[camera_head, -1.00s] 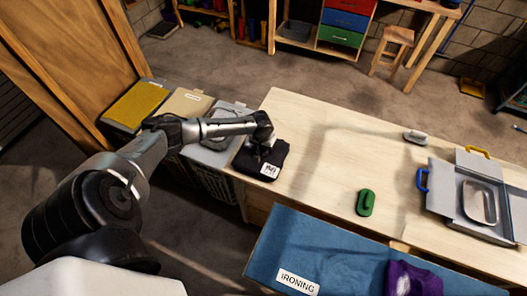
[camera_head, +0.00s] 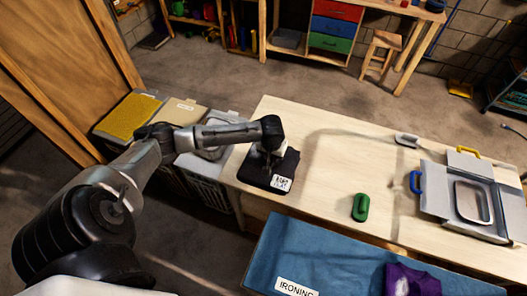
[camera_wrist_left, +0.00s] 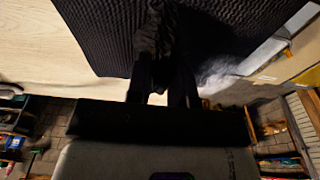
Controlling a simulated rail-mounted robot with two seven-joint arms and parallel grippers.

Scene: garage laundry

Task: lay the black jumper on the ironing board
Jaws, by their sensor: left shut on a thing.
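The black jumper (camera_head: 288,166) is a dark folded bundle with a white label, at the left end of the wooden table. My left gripper (camera_head: 267,158) is over it, pointing down and shut on its cloth. In the left wrist view the gripper's fingers (camera_wrist_left: 160,85) pinch a gathered fold of the ribbed jumper (camera_wrist_left: 105,35). I cannot tell whether the jumper is clear of the tabletop. The blue ironing board (camera_head: 315,250), labelled IRONING, lies in front of the table, nearer to me. My right gripper is not in view.
A purple garment (camera_head: 412,280) lies on the board's right part; its left part is bare. A green-handled item (camera_head: 360,207) and a grey one (camera_head: 406,140) sit on the wooden table (camera_head: 330,140). An open grey case (camera_head: 445,205) stands at its right. Bins (camera_head: 130,114) line the left.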

